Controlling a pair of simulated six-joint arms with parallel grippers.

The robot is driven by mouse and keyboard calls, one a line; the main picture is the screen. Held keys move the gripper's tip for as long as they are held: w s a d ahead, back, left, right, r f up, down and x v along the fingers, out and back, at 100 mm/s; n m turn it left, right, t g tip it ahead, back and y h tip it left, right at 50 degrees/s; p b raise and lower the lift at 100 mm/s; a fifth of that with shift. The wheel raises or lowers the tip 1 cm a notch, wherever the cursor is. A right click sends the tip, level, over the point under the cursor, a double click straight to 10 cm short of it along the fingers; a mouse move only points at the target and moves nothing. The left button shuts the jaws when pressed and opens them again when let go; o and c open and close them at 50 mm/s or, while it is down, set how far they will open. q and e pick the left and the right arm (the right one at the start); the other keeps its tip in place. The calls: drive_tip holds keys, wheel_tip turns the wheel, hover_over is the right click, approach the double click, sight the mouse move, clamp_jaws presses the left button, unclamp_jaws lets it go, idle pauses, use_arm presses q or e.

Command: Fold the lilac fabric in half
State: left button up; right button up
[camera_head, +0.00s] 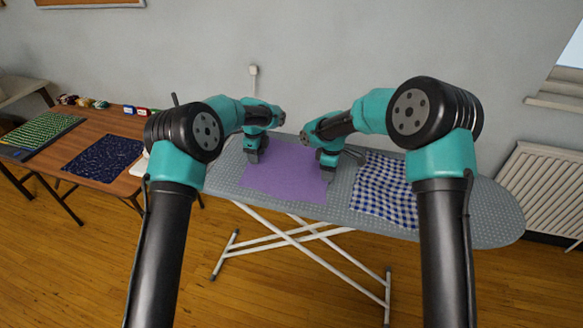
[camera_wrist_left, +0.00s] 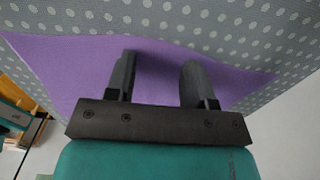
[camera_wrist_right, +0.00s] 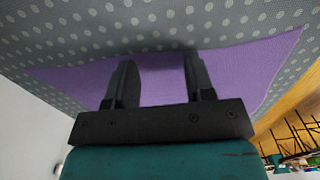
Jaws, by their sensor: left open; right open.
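The lilac fabric (camera_head: 285,175) lies spread flat on the grey dotted ironing board (camera_head: 470,215). My left gripper (camera_head: 253,158) is at the fabric's left edge, and my right gripper (camera_head: 327,167) is at its right edge. In the left wrist view the left fingers (camera_wrist_left: 158,70) are apart, with lilac fabric (camera_wrist_left: 75,70) behind and between them. In the right wrist view the right fingers (camera_wrist_right: 160,75) are apart over the lilac fabric (camera_wrist_right: 245,65). Neither gripper holds anything. I cannot tell whether the fingertips touch the cloth.
A blue and white checked cloth (camera_head: 385,192) lies on the board right of the lilac fabric. A wooden table (camera_head: 125,180) at the left holds a dark blue cloth (camera_head: 103,158) and a green patterned cloth (camera_head: 40,134). A radiator (camera_head: 545,190) stands at the right.

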use_arm(q)
clamp_jaws()
use_arm(e)
drive_tip(key=shift+f, duration=0.15)
clamp_jaws()
use_arm(q)
drive_tip(key=shift+p, duration=2.55)
